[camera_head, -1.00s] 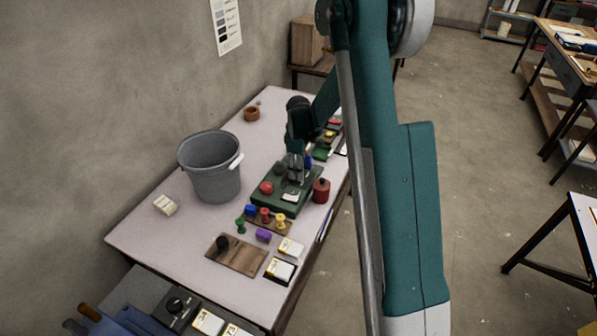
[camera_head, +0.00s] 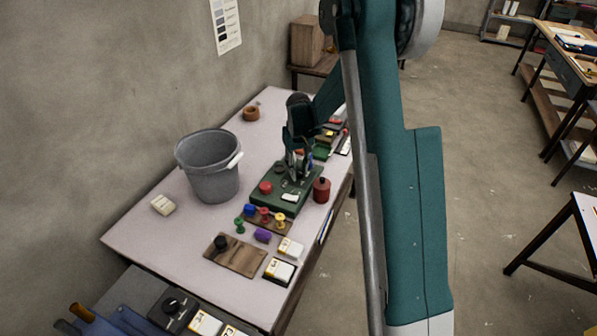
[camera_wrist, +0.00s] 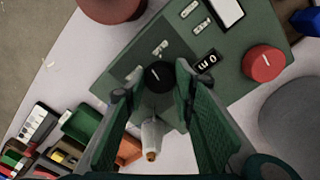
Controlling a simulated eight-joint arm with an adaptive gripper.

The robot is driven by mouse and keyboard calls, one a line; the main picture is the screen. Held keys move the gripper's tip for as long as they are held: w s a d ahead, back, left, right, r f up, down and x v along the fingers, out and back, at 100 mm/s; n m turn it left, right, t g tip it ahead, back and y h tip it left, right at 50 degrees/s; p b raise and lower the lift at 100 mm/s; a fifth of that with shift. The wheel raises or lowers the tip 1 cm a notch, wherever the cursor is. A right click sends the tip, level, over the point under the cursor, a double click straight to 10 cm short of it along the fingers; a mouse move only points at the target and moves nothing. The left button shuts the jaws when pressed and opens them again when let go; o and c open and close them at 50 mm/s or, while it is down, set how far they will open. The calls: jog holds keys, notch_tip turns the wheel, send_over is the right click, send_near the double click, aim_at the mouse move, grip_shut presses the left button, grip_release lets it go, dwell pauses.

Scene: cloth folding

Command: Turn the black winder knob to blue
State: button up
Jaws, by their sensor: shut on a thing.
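The black winder knob (camera_wrist: 158,76) sits on a dark green board (camera_wrist: 120,75) and shows between my fingertips in the wrist view. My gripper (camera_wrist: 156,74) is shut on it, one finger on each side. In the head view my gripper (camera_head: 297,175) points down at the far part of the green board (camera_head: 270,205), and its fingers hide the knob there. A red knob (camera_wrist: 263,63) with a white mark is on the same board, also seen in the head view (camera_head: 265,187). Any blue mark by the black knob cannot be made out.
A grey bucket (camera_head: 208,175) stands left of the board. A red canister (camera_head: 321,190) is close on its right. Several coloured pegs (camera_head: 264,215) and a wooden board with a black knob (camera_head: 235,255) lie in front. A white bottle-like piece (camera_wrist: 151,135) shows between my fingers.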

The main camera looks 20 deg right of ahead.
aim_at(299, 172)
jog(key=m, duration=0.5)
jog(key=shift+m+b, duration=0.4)
jog(key=o, duration=0.9)
jog(key=shift+r, duration=0.1)
jog(key=shift+r, duration=5.95)
